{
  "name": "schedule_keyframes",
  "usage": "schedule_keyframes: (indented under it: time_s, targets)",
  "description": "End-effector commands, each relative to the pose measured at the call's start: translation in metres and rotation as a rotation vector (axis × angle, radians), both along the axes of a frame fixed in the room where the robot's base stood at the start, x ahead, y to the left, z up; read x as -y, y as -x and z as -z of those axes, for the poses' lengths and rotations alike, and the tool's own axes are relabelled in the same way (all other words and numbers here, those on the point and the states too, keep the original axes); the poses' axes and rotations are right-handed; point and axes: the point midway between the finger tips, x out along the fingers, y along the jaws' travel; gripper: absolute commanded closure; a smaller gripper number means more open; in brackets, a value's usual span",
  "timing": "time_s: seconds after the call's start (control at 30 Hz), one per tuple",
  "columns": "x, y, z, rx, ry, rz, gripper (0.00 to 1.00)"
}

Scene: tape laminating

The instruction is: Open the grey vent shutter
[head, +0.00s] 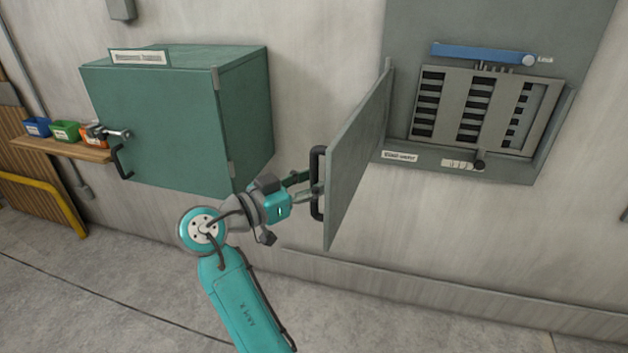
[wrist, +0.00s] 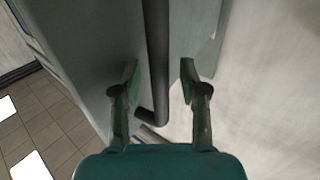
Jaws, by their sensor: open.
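The grey vent shutter (head: 497,108) is a slotted panel in a recessed grey frame on the right of the head view. Dark gaps show in its columns, and a dark knob (head: 480,160) sits at its lower edge. A grey hinged door (head: 357,160) stands swung out to the left of the frame, with a black bar handle (head: 318,183). My gripper (head: 308,185) is at this handle, away from the shutter. In the wrist view, its open fingers (wrist: 159,82) lie either side of the handle (wrist: 157,45); contact cannot be told.
A blue bar (head: 480,54) with a round knob runs above the shutter. A closed green cabinet (head: 150,125) hangs on the left, beside a wooden shelf (head: 62,149) with small bins. The wall below and the floor are clear.

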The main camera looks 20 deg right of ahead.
Motion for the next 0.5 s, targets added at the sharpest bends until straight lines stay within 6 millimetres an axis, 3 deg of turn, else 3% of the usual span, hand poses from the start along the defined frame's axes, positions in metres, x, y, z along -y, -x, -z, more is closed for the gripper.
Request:
schedule_keyframes:
  time_s: [0.17, 0.5]
  targets:
    - [-0.02, 0.006, 0.0, 0.0, 0.0, -0.003, 0.57]
    - [-0.083, 0.028, 0.0, -0.001, 0.0, -0.004, 0.57]
